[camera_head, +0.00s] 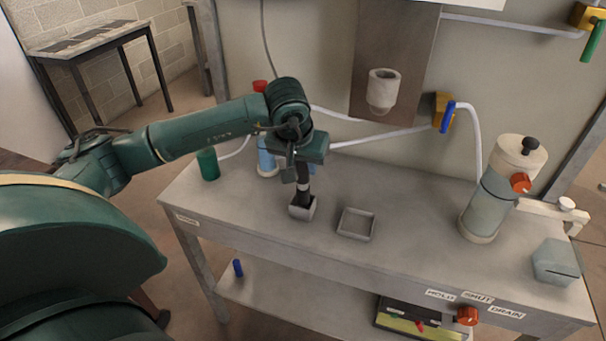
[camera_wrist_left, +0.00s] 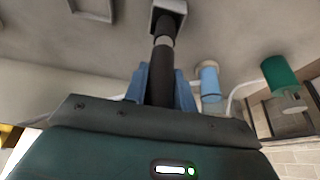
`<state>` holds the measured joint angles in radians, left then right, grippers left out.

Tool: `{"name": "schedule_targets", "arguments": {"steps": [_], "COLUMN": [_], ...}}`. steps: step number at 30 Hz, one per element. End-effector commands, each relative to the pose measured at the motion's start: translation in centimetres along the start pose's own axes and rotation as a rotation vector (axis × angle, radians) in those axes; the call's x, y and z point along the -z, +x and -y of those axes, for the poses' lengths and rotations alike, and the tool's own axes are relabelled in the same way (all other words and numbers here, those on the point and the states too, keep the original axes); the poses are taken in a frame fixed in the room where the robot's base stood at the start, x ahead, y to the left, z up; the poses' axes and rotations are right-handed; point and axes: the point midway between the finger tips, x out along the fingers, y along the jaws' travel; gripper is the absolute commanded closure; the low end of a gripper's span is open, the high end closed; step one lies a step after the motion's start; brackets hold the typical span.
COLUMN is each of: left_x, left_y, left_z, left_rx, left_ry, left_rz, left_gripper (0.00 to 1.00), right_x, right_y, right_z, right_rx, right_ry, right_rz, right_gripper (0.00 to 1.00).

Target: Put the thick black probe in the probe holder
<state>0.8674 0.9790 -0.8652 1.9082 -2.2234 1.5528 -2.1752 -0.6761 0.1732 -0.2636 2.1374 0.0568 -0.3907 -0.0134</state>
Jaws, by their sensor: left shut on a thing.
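The thick black probe (camera_head: 303,184) stands nearly upright in the head view. My left gripper (camera_head: 303,165) is shut on it from above. In the left wrist view the probe (camera_wrist_left: 163,70) shows black with a pale grey band, between the blue fingers of the gripper (camera_wrist_left: 160,86). Its lower end meets a small grey square cup (camera_head: 302,208) on the bench, also seen in the wrist view (camera_wrist_left: 168,7). How deep the end sits in it I cannot tell. I cannot tell for certain which fixture is the probe holder. My right gripper is out of view.
A shallow grey square tray (camera_head: 357,224) lies right of the cup. A white cup (camera_head: 383,90) hangs on the wall plate. A green cylinder (camera_head: 208,163) and a light blue one (camera_head: 267,158) stand at left. A tall canister (camera_head: 490,205) stands at right.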

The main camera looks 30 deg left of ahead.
Motion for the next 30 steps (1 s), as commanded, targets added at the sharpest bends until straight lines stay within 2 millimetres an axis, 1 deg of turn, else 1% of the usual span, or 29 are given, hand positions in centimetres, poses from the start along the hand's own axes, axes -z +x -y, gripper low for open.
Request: {"name": "schedule_targets", "arguments": {"steps": [3,6,13,17,18,25,30], "left_x": [-0.8,-1.1,-1.1,-1.3,-1.2,-1.2,-1.2], "left_y": [1.7,2.6,2.7,3.1,3.0,2.9,2.9], "left_z": [0.0,0.0,0.0,0.0,0.0,0.0,0.0], "left_rx": [0.001,0.0,-0.001,-0.001,0.0,0.0,0.0], "left_ry": [-0.001,0.0,0.0,0.0,0.0,0.0,0.0], "left_rz": [0.005,0.002,0.0,0.0,0.0,0.001,0.001], "left_gripper": [0.99,0.99,0.99,0.99,0.7,0.52,0.52], "right_x": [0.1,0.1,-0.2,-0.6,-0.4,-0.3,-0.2], "right_y": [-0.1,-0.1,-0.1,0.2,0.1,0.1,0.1], "right_z": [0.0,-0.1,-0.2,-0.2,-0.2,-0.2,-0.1], "right_rx": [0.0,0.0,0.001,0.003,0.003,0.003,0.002], "right_ry": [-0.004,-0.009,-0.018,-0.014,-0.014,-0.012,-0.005], "right_rz": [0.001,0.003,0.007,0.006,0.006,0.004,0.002], "right_gripper": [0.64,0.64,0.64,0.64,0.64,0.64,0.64]}}
